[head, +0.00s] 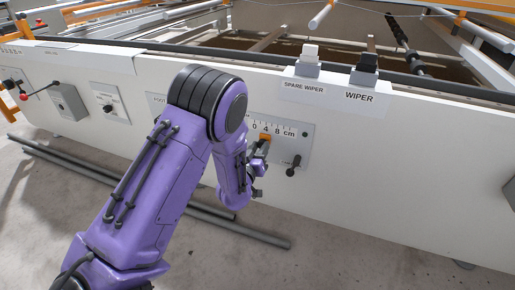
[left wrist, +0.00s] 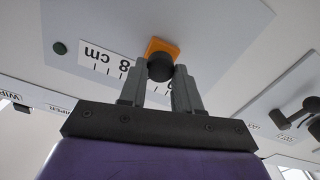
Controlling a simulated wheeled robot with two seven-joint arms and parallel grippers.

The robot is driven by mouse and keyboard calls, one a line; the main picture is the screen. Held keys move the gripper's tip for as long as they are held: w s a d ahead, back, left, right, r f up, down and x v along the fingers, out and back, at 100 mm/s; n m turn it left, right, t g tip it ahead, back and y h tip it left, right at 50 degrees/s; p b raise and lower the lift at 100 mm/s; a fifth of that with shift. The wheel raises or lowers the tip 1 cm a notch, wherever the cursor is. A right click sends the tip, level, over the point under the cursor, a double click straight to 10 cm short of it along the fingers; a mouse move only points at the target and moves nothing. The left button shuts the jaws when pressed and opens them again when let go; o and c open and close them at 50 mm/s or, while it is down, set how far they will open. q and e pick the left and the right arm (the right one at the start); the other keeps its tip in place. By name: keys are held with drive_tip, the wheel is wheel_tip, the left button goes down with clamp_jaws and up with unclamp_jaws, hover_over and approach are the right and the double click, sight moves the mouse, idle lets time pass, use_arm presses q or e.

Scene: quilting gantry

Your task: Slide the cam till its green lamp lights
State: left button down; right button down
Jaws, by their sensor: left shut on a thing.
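The cam is an orange block with a round black knob, set on a light grey panel (head: 302,152) below a printed cm scale. The cam (head: 265,138) sits near the 4 mark in the head view; it also shows in the left wrist view (left wrist: 161,46). My left gripper (left wrist: 161,76) is shut on the black knob, one finger on each side. In the head view my left gripper (head: 257,163) is partly hidden by my purple arm. A small round lamp (left wrist: 59,47) on the panel looks dark green and unlit. My right gripper is out of view.
Spare wiper (head: 308,60) and wiper (head: 366,69) switches are on the ledge above. A grey box with a switch (head: 68,101) is far left. Dark bars (head: 120,187) lie on the floor.

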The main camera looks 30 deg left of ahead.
use_arm(q)
drive_tip(key=shift+w+d, duration=0.1)
drive_tip(key=shift+d, duration=0.2)
drive_tip(key=c, duration=0.8)
unclamp_jaws()
drive_tip(key=p+v, duration=0.1)
drive_tip(key=v, duration=0.9)
drive_tip(key=shift+s, duration=0.3)
